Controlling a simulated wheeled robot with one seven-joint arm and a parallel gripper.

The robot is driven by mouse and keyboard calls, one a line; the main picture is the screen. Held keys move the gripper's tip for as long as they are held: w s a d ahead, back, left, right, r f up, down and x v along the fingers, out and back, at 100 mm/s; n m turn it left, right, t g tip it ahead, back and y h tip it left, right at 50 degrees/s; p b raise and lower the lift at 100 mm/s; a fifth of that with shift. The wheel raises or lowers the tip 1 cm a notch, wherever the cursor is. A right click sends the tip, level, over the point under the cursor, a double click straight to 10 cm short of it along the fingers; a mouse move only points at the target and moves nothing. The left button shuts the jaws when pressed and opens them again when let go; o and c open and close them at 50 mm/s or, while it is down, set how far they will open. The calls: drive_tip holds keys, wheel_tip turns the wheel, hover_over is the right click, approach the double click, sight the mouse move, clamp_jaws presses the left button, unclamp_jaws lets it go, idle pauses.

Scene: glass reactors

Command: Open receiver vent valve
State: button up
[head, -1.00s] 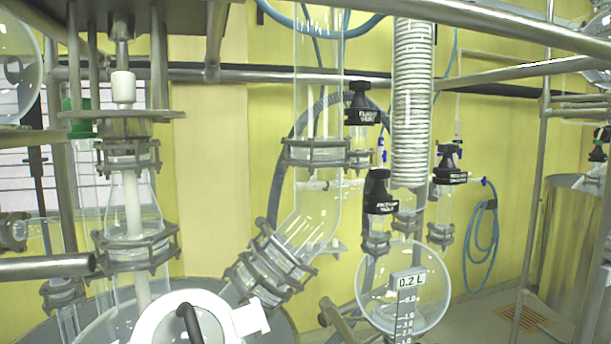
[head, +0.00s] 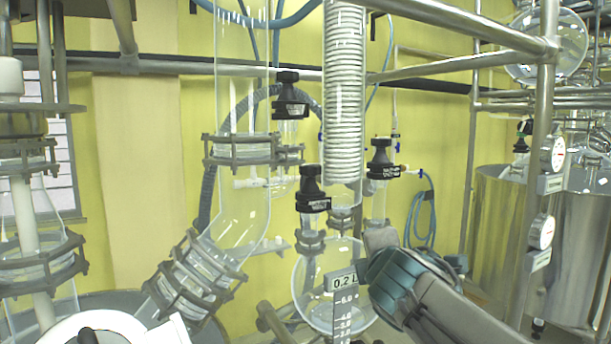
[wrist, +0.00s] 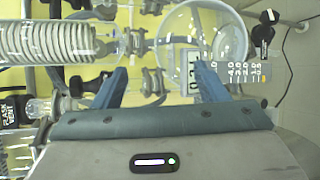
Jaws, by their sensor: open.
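The black valve (head: 312,190) above the round glass receiver (head: 322,275) has a cap-like knob and a label too small to read surely; I take it as the receiver vent. My gripper (head: 380,240) is right of the receiver in the head view, below and right of this valve. In the wrist view the gripper (wrist: 160,85) is open, with blue fingers apart and nothing held. A dark valve (wrist: 88,84) shows beside the left finger there, and the receiver (wrist: 205,35) is behind the right finger.
A flask vent valve (head: 290,95) and another black-labelled valve (head: 382,160) stand near the glass coil (head: 343,90). Metal rails cross above. Steel tanks (head: 500,225) and a post with gauges (head: 540,190) are at the right. A blue hose (head: 420,215) hangs on the wall.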

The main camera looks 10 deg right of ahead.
wheel_tip(320, 180, up, 7)
drive_tip(key=w+a+n+t+y, duration=0.2)
drive_tip(key=w+n+t, duration=0.1)
drive_tip(key=n, duration=0.6)
drive_tip(key=n+y, duration=0.4)
drive_tip(key=n, duration=0.7)
approach(315, 173)
drive_tip(key=w, duration=0.3)
drive_tip(key=w+a, duration=0.1)
drive_tip(key=w, duration=0.6)
drive_tip(key=shift+w+a+f, duration=0.1)
drive_tip(key=shift+a+f, duration=0.15)
drive_tip(key=shift+y, duration=0.4)
drive_tip(key=c, duration=1)
